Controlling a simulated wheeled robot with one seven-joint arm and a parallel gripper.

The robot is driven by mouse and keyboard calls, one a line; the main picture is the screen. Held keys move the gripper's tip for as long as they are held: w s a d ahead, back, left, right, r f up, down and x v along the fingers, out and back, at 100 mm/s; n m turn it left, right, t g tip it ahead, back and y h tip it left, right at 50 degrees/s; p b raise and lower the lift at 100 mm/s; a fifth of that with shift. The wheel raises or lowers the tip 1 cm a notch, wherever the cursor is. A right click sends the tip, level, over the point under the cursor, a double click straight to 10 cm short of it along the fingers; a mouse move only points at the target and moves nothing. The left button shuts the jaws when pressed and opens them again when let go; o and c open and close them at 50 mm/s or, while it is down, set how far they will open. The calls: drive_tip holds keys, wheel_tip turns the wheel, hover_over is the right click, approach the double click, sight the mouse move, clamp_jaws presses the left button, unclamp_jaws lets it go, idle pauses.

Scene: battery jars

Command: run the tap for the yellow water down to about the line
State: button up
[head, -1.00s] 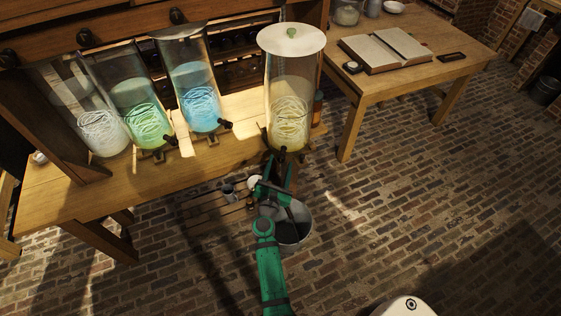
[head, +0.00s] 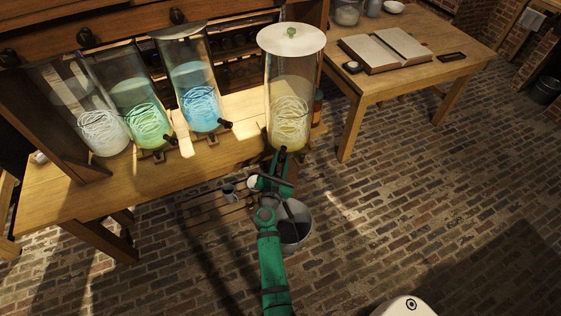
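The jar with pale yellow water (head: 292,85) stands at the right end of the bench under a white lid with a green knob. A coil of pale strands lies low in the water. Its dark tap (head: 283,151) is at the jar's foot, at the bench's front edge. My gripper (head: 282,160), on the green arm, is right at the tap and partly covers it. The fingers are too small and dark to tell whether they are open or shut, or whether they touch the tap. I cannot make out a line on the jar.
A grey metal bucket (head: 296,238) stands on the brick floor below the tap, partly behind my arm. Jars of blue (head: 197,80), green (head: 138,95) and clear liquid (head: 85,110) stand further left. A table with an open book (head: 385,50) is at right.

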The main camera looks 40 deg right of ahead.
drive_tip(key=n, duration=0.4)
drive_tip(key=shift+d+r, duration=0.1)
drive_tip(key=n, duration=0.2)
drive_tip(key=shift+w+n, duration=0.1)
drive_tip(key=shift+n, duration=0.3)
drive_tip(key=shift+d, duration=0.15)
drive_tip(key=shift+n, duration=1)
drive_tip(key=shift+w+a, duration=0.1)
drive_tip(key=shift+a, duration=0.1)
